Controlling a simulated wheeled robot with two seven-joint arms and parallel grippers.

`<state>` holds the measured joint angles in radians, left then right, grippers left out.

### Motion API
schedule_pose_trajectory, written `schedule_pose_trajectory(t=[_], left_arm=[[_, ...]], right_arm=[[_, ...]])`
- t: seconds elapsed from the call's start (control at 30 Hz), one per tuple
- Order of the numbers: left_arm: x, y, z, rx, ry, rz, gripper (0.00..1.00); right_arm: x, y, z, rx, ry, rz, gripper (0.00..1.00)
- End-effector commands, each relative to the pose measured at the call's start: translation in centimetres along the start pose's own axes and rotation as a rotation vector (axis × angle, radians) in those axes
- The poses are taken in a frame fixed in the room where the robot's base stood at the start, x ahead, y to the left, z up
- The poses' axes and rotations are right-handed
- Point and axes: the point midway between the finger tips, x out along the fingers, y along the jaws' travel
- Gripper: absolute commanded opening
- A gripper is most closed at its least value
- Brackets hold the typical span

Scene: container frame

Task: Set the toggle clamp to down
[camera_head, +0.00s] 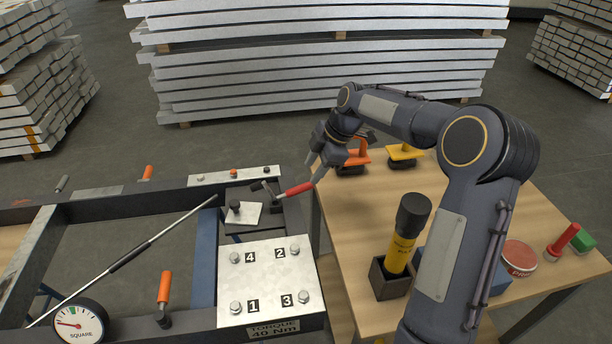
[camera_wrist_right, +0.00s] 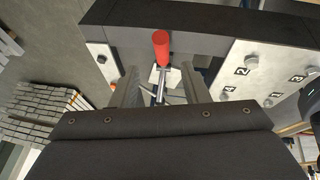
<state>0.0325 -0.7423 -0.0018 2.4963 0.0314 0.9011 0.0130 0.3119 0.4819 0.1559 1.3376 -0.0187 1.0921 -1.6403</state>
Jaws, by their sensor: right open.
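The toggle clamp (camera_head: 268,193) sits on the dark frame's corner, beside a small white plate with a black knob. Its red handle (camera_head: 297,189) sticks out to the right, toward my right gripper; its exact tilt is hard to judge. My right gripper (camera_head: 322,168) is open, just beyond the handle's outer end in the head view. In the right wrist view the red handle (camera_wrist_right: 161,46) shows ahead, in line with the gap between the two fingers (camera_wrist_right: 158,82). The fingers are not closed on it. My left gripper is not in view.
A bolted plate (camera_head: 265,270) numbered 1 to 4 lies nearer on the frame. A gauge (camera_head: 80,323), a long rod (camera_head: 135,252) and an orange-handled clamp (camera_head: 164,288) are left. The wooden table (camera_head: 345,240) carries a yellow-black tool (camera_head: 403,243) in a holder and a red can (camera_head: 518,256).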

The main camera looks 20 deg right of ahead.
Motion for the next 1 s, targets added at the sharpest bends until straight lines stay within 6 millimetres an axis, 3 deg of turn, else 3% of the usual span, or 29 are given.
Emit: schedule_pose_trajectory(t=[0.4,0.57,0.83,1.0], left_arm=[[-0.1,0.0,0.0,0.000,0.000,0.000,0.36],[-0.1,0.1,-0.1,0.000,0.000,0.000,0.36],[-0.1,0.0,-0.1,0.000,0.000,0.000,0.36],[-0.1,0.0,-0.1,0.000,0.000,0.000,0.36]], right_arm=[[6.2,-0.1,0.0,0.001,0.000,-0.004,0.41],[7.3,-0.1,0.0,0.000,0.000,-0.003,0.41],[7.4,-0.1,0.0,0.000,0.000,-0.001,0.41],[7.4,-0.1,0.0,0.001,0.000,-0.001,0.19]])
